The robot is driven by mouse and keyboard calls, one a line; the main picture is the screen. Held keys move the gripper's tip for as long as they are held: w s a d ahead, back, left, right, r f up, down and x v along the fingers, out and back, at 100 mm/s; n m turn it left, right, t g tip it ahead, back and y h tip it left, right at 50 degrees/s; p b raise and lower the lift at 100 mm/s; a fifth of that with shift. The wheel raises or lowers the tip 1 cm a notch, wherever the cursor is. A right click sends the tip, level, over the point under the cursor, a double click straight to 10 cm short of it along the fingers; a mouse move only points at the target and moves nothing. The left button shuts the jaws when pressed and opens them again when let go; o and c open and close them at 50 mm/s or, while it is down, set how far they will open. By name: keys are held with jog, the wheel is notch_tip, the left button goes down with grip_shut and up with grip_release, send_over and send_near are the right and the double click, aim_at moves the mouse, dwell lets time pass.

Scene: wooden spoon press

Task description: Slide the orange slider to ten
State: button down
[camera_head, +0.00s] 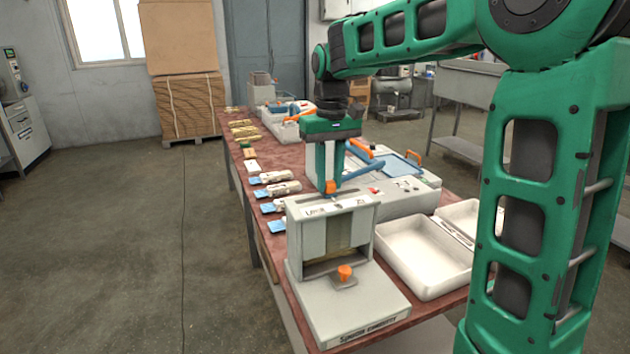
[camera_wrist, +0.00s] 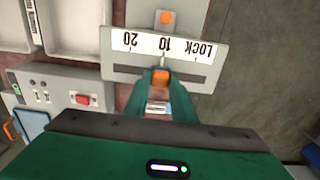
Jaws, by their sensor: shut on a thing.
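The grey press (camera_head: 311,240) stands at the near end of the red-brown table. Its white scale plate (camera_wrist: 166,46) reads 20, 10 and LOCK, upside down in the wrist view. The orange slider (camera_head: 330,187) sits at the top back of the press, and it also shows in the wrist view (camera_wrist: 161,76). There it stands roughly in line with the 10 mark. My gripper (camera_head: 329,184) comes down from above, and its green fingers are shut on the slider, one on each side, also in the wrist view (camera_wrist: 160,79). The slot shows partly beside the fingers.
A lower orange knob (camera_head: 345,272) sits on the press base. White trays (camera_head: 420,262) stand to the right. A grey machine with a red switch (camera_head: 405,196) is behind them. Spoon-like pieces on blue pads (camera_head: 270,207) line the table's left edge. Floor to the left is clear.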

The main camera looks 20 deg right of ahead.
aim_at(329, 181)
jog(key=c, duration=1.5)
grip_release()
notch_tip(329, 181, up, 11)
jog(key=shift+w+f, duration=0.1)
jog(key=s+d+f+m, duration=0.2)
jog(key=s+d+f, duration=0.25)
jog(key=s, duration=0.25)
jog(key=s+d+f+m, duration=0.1)
jog(key=s+d+f, duration=0.35)
jog(key=s, duration=0.35)
jog(key=s+d+f+m, duration=0.1)
jog(key=s+f, duration=0.3)
jog(key=s, duration=0.1)
jog(key=s+f+m, duration=0.1)
jog(key=s+f, duration=0.3)
jog(key=s, duration=0.2)
jog(key=s+d+f+m, duration=0.1)
jog(key=s+f, duration=0.3)
jog(key=s, duration=0.2)
jog(key=shift+d+f, duration=0.3)
